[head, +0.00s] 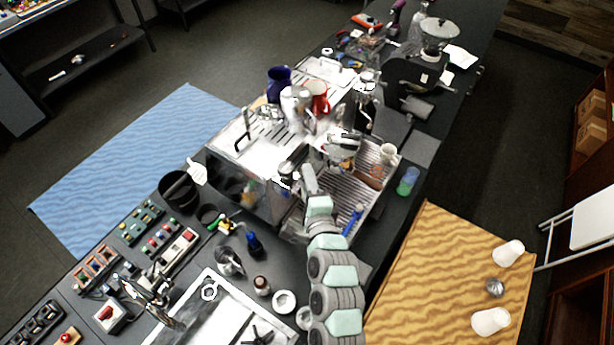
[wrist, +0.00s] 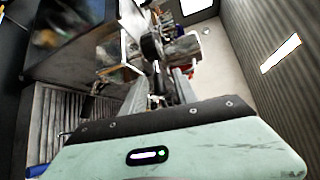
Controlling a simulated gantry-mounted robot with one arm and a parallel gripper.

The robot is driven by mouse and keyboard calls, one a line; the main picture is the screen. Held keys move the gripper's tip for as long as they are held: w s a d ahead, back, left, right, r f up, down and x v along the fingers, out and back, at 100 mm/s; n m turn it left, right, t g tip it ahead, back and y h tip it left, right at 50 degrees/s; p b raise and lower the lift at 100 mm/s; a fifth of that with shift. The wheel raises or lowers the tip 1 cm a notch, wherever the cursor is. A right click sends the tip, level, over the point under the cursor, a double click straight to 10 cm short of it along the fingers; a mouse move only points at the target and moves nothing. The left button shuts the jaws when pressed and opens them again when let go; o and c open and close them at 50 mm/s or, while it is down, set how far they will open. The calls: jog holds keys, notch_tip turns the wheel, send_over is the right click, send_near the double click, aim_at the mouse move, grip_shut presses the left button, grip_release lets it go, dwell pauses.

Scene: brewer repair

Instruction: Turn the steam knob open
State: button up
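The espresso machine (head: 262,152) stands on the dark counter, its boxy steel body also filling the upper left of the wrist view (wrist: 75,40). A dark round knob (wrist: 150,46), which looks like the steam knob, shows at the machine's front in the wrist view, just beyond my fingertips. My gripper (head: 297,177) is at the machine's front near corner in the head view. In the wrist view my gripper's two grey fingers (wrist: 162,88) stand apart with a gap between them, pointing at the knob. I cannot tell whether they touch it. In the head view my gripper hides much of the knob area.
Cups and pitchers (head: 297,100) stand on the machine's top. The sink (head: 225,310) is at the front.

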jog(key=shift+w, duration=0.1)
grip_shut()
dwell(0.4)
dwell(1.1)
